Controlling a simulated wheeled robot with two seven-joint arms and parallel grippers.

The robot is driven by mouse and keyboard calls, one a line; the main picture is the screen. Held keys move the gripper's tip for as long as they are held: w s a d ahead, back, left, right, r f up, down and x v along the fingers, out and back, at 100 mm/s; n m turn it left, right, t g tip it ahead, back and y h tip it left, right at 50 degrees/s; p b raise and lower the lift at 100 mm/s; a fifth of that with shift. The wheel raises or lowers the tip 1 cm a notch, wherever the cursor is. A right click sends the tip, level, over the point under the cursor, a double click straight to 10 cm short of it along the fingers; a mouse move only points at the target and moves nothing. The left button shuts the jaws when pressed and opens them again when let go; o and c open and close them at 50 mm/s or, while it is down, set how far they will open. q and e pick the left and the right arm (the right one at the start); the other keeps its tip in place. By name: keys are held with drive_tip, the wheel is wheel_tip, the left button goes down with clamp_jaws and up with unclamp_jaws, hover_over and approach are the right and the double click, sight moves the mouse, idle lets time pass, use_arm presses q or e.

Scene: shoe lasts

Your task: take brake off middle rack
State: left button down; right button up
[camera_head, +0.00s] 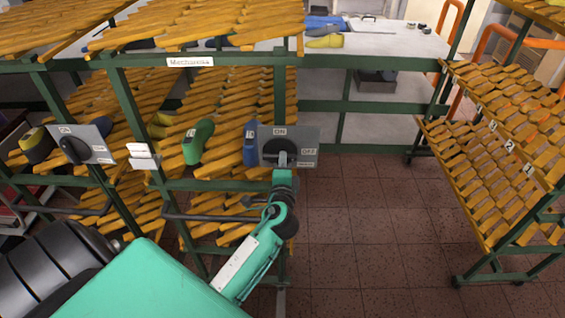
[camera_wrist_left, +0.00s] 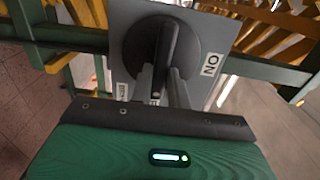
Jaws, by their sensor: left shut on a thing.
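A grey brake panel (camera_head: 305,152) is fixed to the green post of the shoe rack. It bears white labels ON above and OFF to the right. Its round dark knob (camera_head: 279,147) also shows in the left wrist view (camera_wrist_left: 185,50), with a raised bar across its middle. My left gripper (camera_head: 283,160) reaches the panel from below and in front. In the left wrist view its fingers (camera_wrist_left: 163,85) are closed on the lower end of the knob's bar. The fingertips partly hide the knob. My right gripper is not in view.
A second grey panel with a dark knob (camera_head: 74,149) is on the rack at left. Green (camera_head: 197,142) and blue (camera_head: 250,143) shoe lasts sit on yellow slats near my arm. Another rack (camera_head: 495,140) stands at right. Tiled floor between is clear.

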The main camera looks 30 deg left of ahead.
use_arm(q)
drive_tip(key=c, duration=1.3)
unclamp_jaws()
drive_tip(key=shift+c, duration=0.2)
drive_tip(key=b+v, duration=0.5)
drive_tip(key=v, duration=0.9)
drive_tip(key=shift+a, duration=0.1)
